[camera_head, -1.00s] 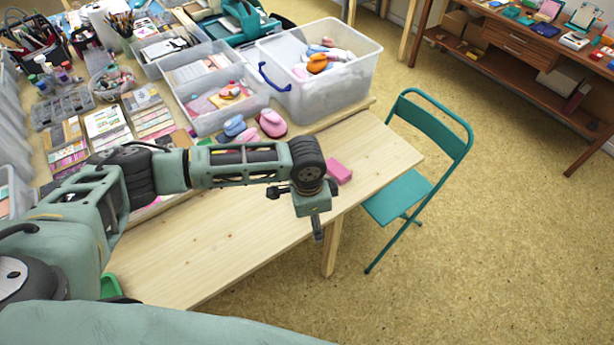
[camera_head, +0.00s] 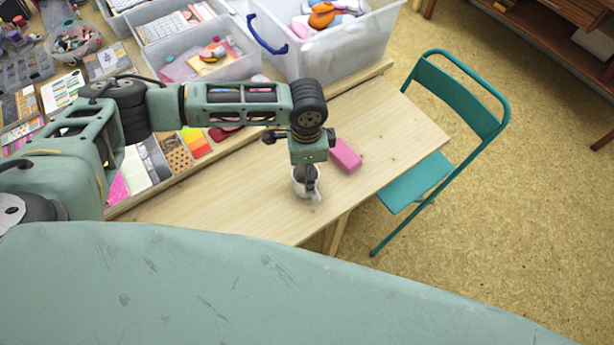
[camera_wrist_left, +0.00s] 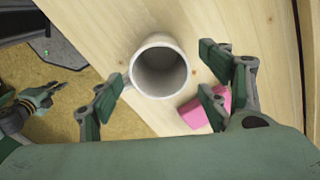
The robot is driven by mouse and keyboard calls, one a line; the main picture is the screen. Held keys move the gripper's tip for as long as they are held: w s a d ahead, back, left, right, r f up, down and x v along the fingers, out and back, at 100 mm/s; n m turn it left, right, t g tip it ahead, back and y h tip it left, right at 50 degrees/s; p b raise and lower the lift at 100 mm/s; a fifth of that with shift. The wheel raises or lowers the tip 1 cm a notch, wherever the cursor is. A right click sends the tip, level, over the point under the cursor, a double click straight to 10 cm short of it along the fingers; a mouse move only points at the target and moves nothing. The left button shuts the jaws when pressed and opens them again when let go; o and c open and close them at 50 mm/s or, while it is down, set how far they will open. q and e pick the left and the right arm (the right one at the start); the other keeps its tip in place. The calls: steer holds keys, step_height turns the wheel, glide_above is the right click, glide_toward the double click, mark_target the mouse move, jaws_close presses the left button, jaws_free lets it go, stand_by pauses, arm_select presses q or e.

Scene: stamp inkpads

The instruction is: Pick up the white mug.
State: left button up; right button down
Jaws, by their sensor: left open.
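The white mug (camera_head: 299,187) stands upright on the wooden table near its front edge, partly hidden behind my left gripper (camera_head: 309,175). In the left wrist view the mug (camera_wrist_left: 160,68) is seen from above, empty, with its mouth toward the camera. There my left gripper (camera_wrist_left: 160,86) is open, with one finger to the left of the mug and two to the right, and nothing is held. A dark green part that looks like my right gripper (camera_wrist_left: 38,100) shows at the left of the wrist view; its jaw state is unclear.
A pink block (camera_head: 345,155) lies on the table just right of the mug. A clear bin (camera_head: 345,55) of soft items and a tray (camera_head: 215,68) stand behind. A teal folding chair (camera_head: 422,180) is at the table's right end. Bare table lies left of the mug.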

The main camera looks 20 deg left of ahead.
mark_target(297, 173)
arm_select(q)
step_height(297, 173, down, 7)
steer(key=shift+s+r+p, duration=0.1)
steer(key=shift+s+p, duration=0.05)
steer(key=shift+p, duration=0.2)
steer(key=shift+c, duration=0.4)
steer(key=c, duration=1.3)
steer(key=shift+c, duration=0.4)
steer(key=shift+r, duration=0.1)
